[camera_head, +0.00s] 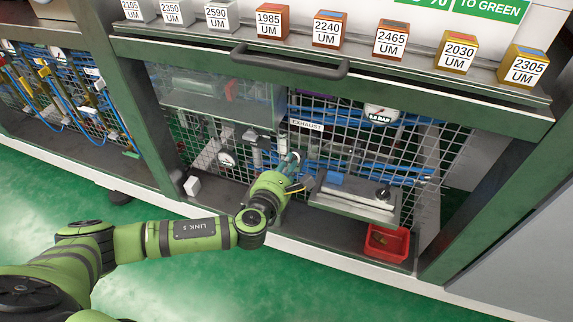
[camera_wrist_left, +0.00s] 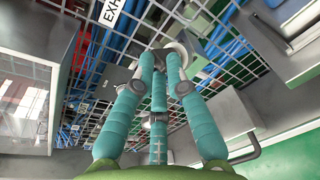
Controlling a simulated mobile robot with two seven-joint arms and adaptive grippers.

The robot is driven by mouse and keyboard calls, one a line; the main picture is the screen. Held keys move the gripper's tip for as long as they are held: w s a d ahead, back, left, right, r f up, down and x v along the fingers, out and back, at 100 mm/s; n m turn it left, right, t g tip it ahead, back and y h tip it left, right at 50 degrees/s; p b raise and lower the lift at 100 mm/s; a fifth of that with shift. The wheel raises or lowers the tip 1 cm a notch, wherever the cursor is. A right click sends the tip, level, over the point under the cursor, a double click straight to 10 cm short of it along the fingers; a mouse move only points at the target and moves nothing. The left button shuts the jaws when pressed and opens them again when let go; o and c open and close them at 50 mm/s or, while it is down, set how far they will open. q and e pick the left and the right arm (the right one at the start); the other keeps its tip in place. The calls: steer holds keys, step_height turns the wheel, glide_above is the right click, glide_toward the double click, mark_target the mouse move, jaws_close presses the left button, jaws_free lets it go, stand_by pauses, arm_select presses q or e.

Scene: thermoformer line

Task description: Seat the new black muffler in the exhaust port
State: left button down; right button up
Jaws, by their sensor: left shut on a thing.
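My left gripper (camera_head: 294,160), with teal fingers, is at the wire mesh just below the EXHAUST label (camera_head: 306,124). In the left wrist view its fingers (camera_wrist_left: 160,66) are drawn together on a small thing that they mostly hide; I cannot make out its colour or whether it sits in the exhaust port. The port itself is hidden behind the fingertips. A small black round part (camera_head: 383,193), possibly a muffler, stands on the grey metal shelf (camera_head: 350,204) to the right of the gripper. My right gripper is not in view.
A red bin (camera_head: 373,250) with a small brownish thing inside stands below the shelf. A blue item (camera_head: 335,179) lies on the shelf. Blue hoses and a pressure gauge (camera_head: 381,113) are close by at the mesh. A dark handle (camera_head: 290,63) and labelled blocks are above.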

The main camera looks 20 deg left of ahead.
arm_select(q)
steer(key=c, duration=1.2)
jaws_free()
steer(key=s, duration=0.4)
steer(key=s+r, duration=0.1)
steer(key=s, duration=0.3)
steer(key=s+r, duration=0.1)
steer(key=s, duration=0.3)
steer(key=shift+a, duration=0.2)
steer(key=shift+w, duration=0.1)
steer(key=o, duration=1.2)
